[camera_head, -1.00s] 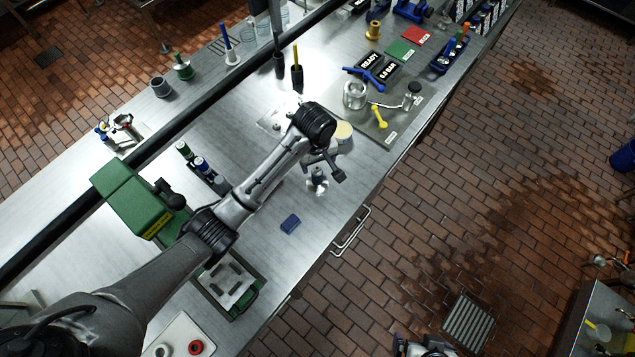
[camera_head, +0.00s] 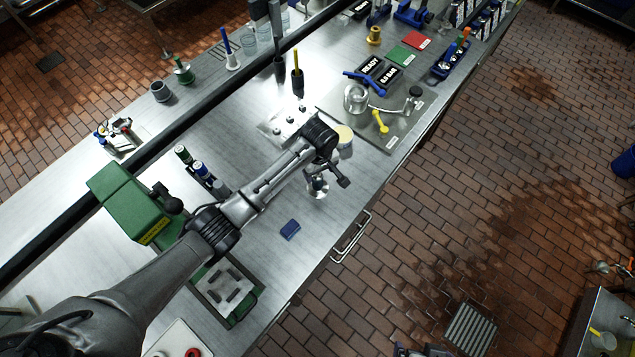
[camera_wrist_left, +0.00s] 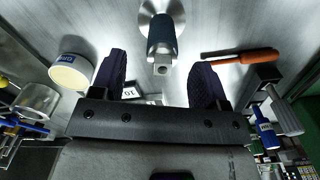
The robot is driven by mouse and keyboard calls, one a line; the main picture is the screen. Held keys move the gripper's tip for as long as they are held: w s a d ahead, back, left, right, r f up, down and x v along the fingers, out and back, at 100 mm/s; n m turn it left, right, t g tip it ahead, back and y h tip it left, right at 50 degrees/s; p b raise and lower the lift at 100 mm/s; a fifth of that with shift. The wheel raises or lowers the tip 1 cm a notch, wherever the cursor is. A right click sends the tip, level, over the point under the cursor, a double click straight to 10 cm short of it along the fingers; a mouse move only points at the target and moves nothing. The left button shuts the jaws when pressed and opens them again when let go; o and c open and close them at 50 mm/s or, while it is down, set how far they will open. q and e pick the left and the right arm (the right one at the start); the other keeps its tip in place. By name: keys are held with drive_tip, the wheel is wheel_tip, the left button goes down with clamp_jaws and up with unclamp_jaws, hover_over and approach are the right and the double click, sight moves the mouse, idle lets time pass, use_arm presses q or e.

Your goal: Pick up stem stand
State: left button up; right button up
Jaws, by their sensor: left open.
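The stem stand (camera_head: 318,190) is a small silver piece with a round base on the steel bench, near the front edge. In the left wrist view it appears as a round metal base with a dark blue cylinder and small square metal tip (camera_wrist_left: 162,42). My left gripper (camera_head: 326,176) is over the stand and partly hides it in the head view. In the left wrist view my left gripper (camera_wrist_left: 167,85) is open and empty. The stand lies beyond the fingertips, roughly in line with the gap between them. My right gripper is not in view.
A cream-topped round container (camera_head: 344,134) stands close behind the gripper. A blue block (camera_head: 290,229) lies nearer on the bench. A metal plate with small pegs (camera_head: 278,130) is behind the arm. An orange-handled tool (camera_wrist_left: 245,57) lies beside the stand in the wrist view.

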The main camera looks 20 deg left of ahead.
sight(318, 177)
use_arm(q)
drive_tip(key=shift+a+f, duration=0.15)
drive_tip(key=shift+f, duration=1.1)
drive_tip(key=shift+a+f, duration=0.1)
drive_tip(key=shift+f, duration=1.1)
drive_tip(key=shift+c, duration=0.4)
clamp_jaws()
